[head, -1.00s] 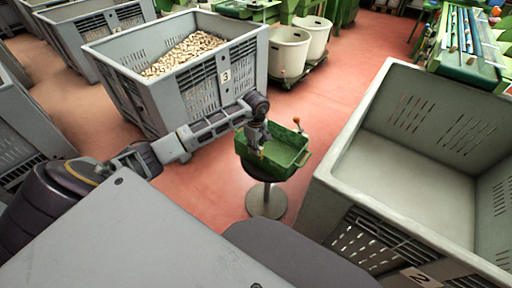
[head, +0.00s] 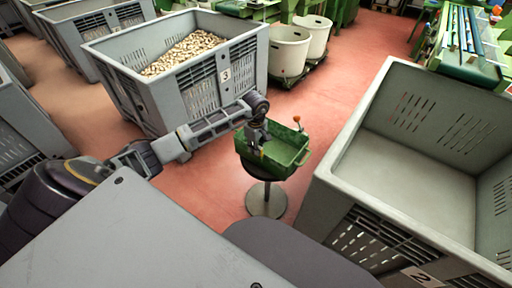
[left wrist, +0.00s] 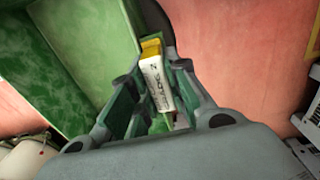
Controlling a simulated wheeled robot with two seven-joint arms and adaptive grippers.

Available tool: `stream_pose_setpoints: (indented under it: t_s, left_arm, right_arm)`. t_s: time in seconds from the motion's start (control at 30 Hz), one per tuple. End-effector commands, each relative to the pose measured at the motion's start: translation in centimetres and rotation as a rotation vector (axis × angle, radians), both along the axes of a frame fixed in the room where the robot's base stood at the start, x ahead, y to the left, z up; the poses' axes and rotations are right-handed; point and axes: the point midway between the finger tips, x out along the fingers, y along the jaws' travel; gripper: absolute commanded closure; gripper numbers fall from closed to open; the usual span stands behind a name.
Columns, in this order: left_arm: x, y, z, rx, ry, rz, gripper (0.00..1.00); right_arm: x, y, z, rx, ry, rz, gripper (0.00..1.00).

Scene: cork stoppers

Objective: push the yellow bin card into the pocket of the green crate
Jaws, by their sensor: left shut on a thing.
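The green crate (head: 282,153) sits on a round stand in the middle of the head view, and its green wall (left wrist: 60,60) fills the upper left of the left wrist view. My left gripper (head: 259,150) is at the crate's left end. In the left wrist view its fingers (left wrist: 152,100) are shut on the yellow bin card (left wrist: 151,47), which has a white printed label facing the camera. The card's yellow end points away from the palm, beside the crate wall. The pocket is not clearly visible, so I cannot tell whether the card touches it. My right gripper is not in view.
The stand's round base (head: 266,200) is on the red floor. A large empty grey bin (head: 345,160) stands close on the right. A grey bin numbered 3 (head: 150,105), filled with corks, stands behind on the left. Red floor is clear around the stand.

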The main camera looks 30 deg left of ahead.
Motion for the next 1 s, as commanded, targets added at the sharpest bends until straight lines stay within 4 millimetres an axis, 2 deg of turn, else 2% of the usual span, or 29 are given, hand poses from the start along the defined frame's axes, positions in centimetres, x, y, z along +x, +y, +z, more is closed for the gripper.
stream_pose_setpoints:
  t_s: [0.77,0.8,1.0]
  left_arm:
    - [0.0,0.01,-0.71,0.0,0.0,0.0,1.0]
    - [0.0,0.01,-0.72,0.0,0.0,0.0,0.81]
    - [0.0,0.0,-0.69,0.0,0.0,0.0,0.58]
  right_arm:
    - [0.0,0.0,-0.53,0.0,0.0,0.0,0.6]
    - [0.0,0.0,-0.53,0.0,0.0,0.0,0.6]
    - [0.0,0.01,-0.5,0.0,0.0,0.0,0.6]
